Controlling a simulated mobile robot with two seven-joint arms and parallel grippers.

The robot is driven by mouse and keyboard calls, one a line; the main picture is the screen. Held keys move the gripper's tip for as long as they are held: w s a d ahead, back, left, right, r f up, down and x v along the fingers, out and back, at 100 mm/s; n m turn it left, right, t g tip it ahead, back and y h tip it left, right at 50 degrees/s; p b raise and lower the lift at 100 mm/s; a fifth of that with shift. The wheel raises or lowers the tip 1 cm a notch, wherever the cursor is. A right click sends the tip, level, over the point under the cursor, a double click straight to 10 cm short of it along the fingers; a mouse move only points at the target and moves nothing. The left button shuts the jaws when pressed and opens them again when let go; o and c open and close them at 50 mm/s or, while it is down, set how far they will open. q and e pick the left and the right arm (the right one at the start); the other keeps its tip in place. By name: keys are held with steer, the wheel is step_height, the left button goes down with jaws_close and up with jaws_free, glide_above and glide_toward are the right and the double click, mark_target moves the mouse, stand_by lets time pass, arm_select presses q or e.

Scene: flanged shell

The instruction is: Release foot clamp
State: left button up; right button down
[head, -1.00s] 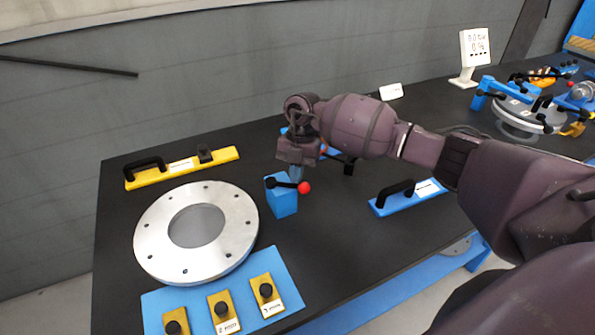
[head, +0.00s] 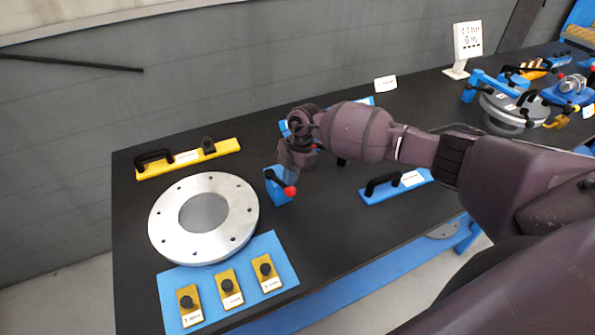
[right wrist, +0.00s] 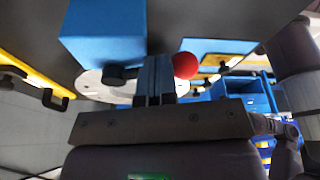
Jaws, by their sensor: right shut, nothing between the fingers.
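The foot clamp is a blue block (head: 276,190) with a black lever that ends in a red ball (head: 290,191). In the head view the lever points down and to the right, towards the near side. The block (right wrist: 105,32) and the red ball (right wrist: 186,65) also show in the right wrist view. My right gripper (head: 288,174) is shut and empty, pointing down just above the lever. In the right wrist view its fingers (right wrist: 154,78) lie between the lever's black pivot and the ball; I cannot tell whether they touch the lever. My left gripper is out of view.
A silver flanged ring (head: 235,230) stands left of the clamp. A blue plate (head: 208,305) with yellow knobbed blocks lies in front. A yellow handled bar (head: 222,148) is behind the ring, a blue handled bar (head: 415,180) to the right. Black table (head: 330,225) is bare between.

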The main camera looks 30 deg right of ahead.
steer(key=shift+a, duration=0.1)
steer(key=w+d+r, duration=0.2)
steer(key=d+r, duration=0.4)
steer(key=r, duration=0.4)
steer(key=shift+d+r+b, duration=0.2)
steer(key=shift+d+b, duration=0.1)
steer(key=shift+f, duration=0.1)
stand_by(0.7)
